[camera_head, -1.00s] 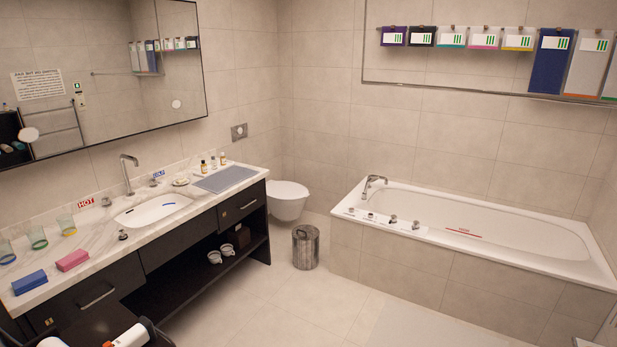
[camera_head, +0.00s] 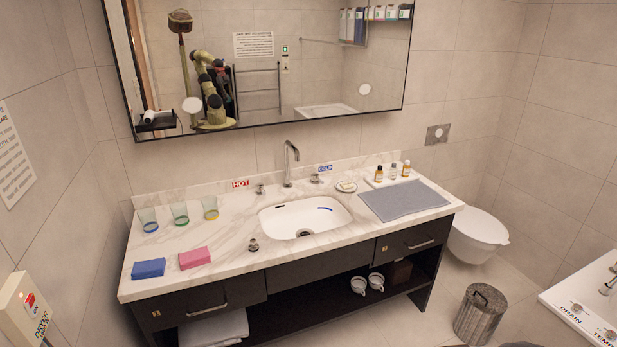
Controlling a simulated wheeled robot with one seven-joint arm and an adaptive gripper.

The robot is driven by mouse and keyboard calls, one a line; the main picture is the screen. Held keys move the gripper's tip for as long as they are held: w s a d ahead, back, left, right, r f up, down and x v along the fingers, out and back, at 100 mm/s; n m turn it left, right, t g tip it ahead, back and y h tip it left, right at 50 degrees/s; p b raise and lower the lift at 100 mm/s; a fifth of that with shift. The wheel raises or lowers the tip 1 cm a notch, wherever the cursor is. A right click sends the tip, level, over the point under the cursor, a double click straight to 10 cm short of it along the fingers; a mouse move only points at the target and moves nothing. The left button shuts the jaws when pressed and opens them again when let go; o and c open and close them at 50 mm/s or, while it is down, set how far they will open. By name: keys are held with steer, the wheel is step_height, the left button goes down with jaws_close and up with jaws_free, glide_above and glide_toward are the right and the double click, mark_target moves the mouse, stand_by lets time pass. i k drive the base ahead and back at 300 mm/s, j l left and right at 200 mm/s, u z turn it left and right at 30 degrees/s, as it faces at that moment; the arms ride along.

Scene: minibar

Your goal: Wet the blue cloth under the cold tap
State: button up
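The folded blue cloth (camera_head: 149,268) lies on the front left of the marble counter, left of a folded pink cloth (camera_head: 194,257). The white basin (camera_head: 290,217) is set in the counter to the right of both cloths. A tall metal spout (camera_head: 291,160) stands behind the basin. The cold tap handle (camera_head: 316,179) is right of the spout, by a blue COLD label (camera_head: 325,169). The hot tap handle (camera_head: 259,189) is on the left, by a red HOT label (camera_head: 240,184). No water stream is visible. My gripper is not directly in view; the mirror shows my arm small.
Three glasses (camera_head: 180,213) stand behind the cloths. A small knob (camera_head: 253,245) stands at the basin's front left. A grey mat (camera_head: 403,200) and bottles (camera_head: 393,171) are on the right. A dryer box (camera_head: 27,312) is at lower left, a bin (camera_head: 481,313) at lower right.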

mark_target(315, 176)
steer(key=i+l+u, duration=0.2)
steer(key=i, duration=0.95)
steer(key=i+l+u, duration=0.1)
steer(key=i, duration=0.65)
steer(key=i+l, duration=0.15)
steer(key=i, duration=0.55)
